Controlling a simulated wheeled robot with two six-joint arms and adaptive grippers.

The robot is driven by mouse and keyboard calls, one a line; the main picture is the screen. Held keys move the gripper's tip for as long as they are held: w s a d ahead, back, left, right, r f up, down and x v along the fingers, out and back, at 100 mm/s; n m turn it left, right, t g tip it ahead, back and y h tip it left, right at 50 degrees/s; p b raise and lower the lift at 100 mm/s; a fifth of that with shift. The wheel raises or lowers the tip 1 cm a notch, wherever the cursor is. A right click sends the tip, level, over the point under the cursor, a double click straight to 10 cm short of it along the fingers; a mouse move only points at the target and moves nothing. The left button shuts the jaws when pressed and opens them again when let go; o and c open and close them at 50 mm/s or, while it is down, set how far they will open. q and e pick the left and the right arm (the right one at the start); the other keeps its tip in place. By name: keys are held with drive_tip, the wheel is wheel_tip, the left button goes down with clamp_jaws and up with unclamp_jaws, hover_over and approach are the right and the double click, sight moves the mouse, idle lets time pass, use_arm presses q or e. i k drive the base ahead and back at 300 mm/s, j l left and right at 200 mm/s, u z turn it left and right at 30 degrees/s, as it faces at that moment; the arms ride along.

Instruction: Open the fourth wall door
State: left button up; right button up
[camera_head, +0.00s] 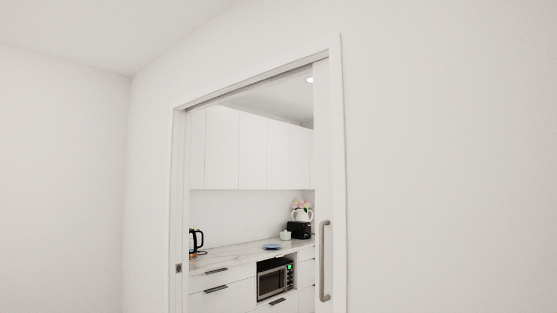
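Through a doorway I see a row of several white, flat wall-cabinet doors (252,150) above a counter. Thin vertical seams separate them, no handles show on them, and they all look shut. I cannot tell which one is the fourth, because the door frame cuts off both ends of the row. A white sliding door (321,180) with a long grey vertical handle (323,262) shows as a narrow strip at the right side of the opening. Neither of my grippers is in view.
The white door frame (338,180) stands between me and the pantry, and its opening is mostly clear. Inside, a marble-look counter (235,263) holds a black kettle (196,240), a blue plate (271,247) and a black toaster (299,230). A microwave (272,282) sits below.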

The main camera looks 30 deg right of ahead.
sight(277, 132)
drive_tip(key=i+u, duration=0.25)
drive_tip(key=i, duration=0.55)
drive_tip(key=i+z, duration=0.2)
drive_tip(key=i, duration=0.3)
drive_tip(key=i+j+z, duration=0.2)
drive_tip(key=i, duration=0.35)
drive_tip(key=i+j+z, duration=0.15)
drive_tip(key=i, duration=0.35)
drive_tip(key=i+j+z, duration=0.2)
drive_tip(key=i, duration=0.3)
drive_tip(key=i+l+z, duration=0.55)
drive_tip(key=i+z, duration=0.35)
drive_tip(key=i, duration=0.25)
drive_tip(key=i+z, duration=0.45)
drive_tip(key=i, duration=0.15)
drive_tip(key=i+j+z, duration=0.2)
drive_tip(key=i+z, duration=0.3)
drive_tip(key=i, duration=0.1)
